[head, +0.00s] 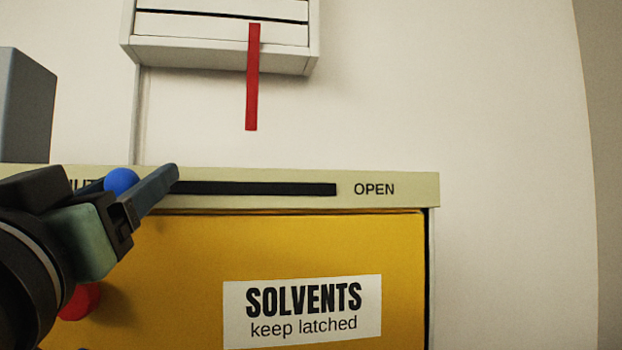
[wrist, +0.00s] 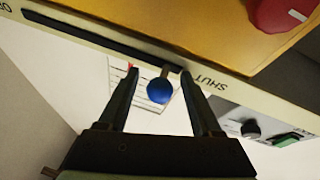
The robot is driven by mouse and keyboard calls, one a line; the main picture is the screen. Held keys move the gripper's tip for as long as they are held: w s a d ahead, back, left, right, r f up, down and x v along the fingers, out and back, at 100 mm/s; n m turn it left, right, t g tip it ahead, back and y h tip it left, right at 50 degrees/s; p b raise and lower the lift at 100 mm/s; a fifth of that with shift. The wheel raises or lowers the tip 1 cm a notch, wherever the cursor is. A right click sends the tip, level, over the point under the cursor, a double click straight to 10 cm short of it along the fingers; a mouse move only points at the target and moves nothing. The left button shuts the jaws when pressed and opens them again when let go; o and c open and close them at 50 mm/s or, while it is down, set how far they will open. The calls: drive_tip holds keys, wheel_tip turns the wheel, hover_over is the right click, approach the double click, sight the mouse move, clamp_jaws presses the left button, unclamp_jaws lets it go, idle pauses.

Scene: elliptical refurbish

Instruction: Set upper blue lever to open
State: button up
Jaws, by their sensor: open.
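The blue lever has a round blue knob (head: 121,181) and sits at the left, SHUT end of a black slot (head: 260,188) in the cream rail atop a yellow cabinet. The OPEN label (head: 374,189) is at the slot's right end; the SHUT label is mostly hidden by my gripper. My gripper (head: 138,178) is open at the knob. In the wrist view the blue knob (wrist: 160,91) stands between the two spread fingers of my gripper (wrist: 160,72), with gaps visible on both sides. Its short stem meets the slot near the SHUT label (wrist: 210,83).
A red knob (head: 80,301) on the yellow door (head: 180,265) is partly behind my arm. A white wall unit (head: 200,50) with a hanging red strip (head: 252,80) is above. A grey box (head: 25,105) stands at left. The slot's right part is clear.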

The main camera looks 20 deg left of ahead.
drive_tip(key=shift+s+r, duration=0.15)
drive_tip(key=shift+s, duration=0.1)
clamp_jaws()
idle(1.3)
